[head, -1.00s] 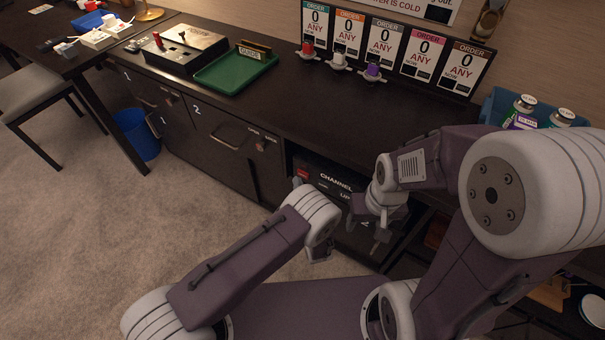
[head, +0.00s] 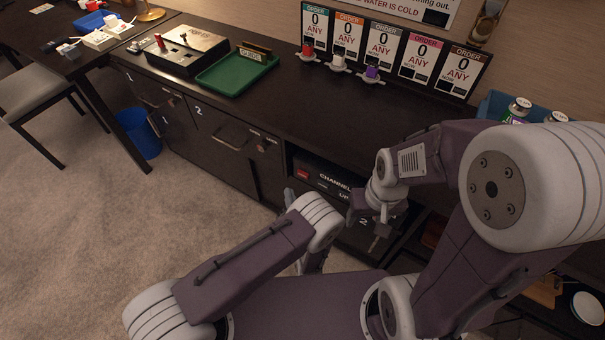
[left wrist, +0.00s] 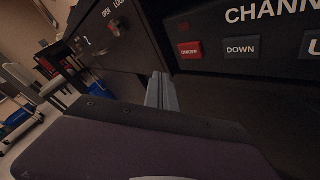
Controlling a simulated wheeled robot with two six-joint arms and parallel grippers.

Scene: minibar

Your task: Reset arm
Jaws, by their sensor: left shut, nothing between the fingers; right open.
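My left gripper (left wrist: 161,92) is shut and empty. In the left wrist view its narrow grey fingers point at the gap between a dark cabinet door and the channel panel (left wrist: 245,75). In the head view the left wrist hides most of this gripper; a small light tip (head: 289,196) shows beyond it. My right gripper (head: 372,228) is open and empty, hanging in front of the panel's right part. Both arms are bent low in front of the counter.
A blue bin (head: 140,132) stands by the table at left. Open carpet (head: 90,230) lies left of my arms.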

